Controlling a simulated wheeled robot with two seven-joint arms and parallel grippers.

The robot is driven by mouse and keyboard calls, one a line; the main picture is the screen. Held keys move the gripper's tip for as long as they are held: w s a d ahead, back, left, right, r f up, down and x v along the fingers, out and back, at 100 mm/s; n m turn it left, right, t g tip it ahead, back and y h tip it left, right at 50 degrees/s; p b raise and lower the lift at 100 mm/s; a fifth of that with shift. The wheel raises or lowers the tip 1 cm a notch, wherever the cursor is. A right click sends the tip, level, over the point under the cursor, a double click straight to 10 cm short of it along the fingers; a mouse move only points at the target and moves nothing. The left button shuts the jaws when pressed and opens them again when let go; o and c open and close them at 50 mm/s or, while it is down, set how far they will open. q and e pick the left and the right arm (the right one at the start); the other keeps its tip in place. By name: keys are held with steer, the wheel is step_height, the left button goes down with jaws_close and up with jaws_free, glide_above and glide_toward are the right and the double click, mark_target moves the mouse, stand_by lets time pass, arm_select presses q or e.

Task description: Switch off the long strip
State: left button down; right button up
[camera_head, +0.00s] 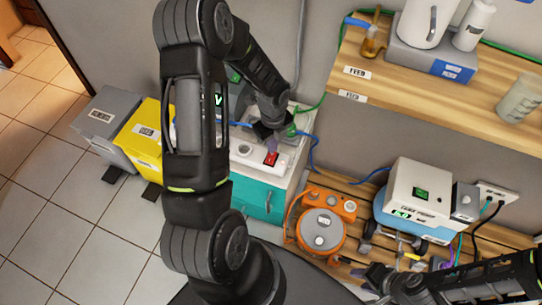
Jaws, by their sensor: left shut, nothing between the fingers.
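The long white strip (243,150) lies on top of the teal-fronted cabinet (262,199). A red rocker switch (271,158) sits near its right part, and a round socket is to the left of it. My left gripper (269,143) points down just above and behind the red switch, shut and empty. I cannot tell whether its fingertips touch the strip. My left arm hides the strip's left end. My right gripper (376,279) is low at the right, over the wooden slats and far from the strip; its fingers are too small to read.
A yellow bin (147,140) and a grey bin (103,118) stand left of the cabinet. An orange round device (321,230) and a white-and-blue unit (419,199) stand at right. A wooden shelf (420,92) overhangs the upper right. Blue and green cables run beside the strip.

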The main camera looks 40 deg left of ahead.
arm_select(q)
steer(key=shift+f+b, duration=0.7)
steer(key=shift+f, duration=0.3)
stand_by(0.4)
step_height(320, 180, up, 7)
steer(key=p, duration=0.6)
stand_by(0.7)
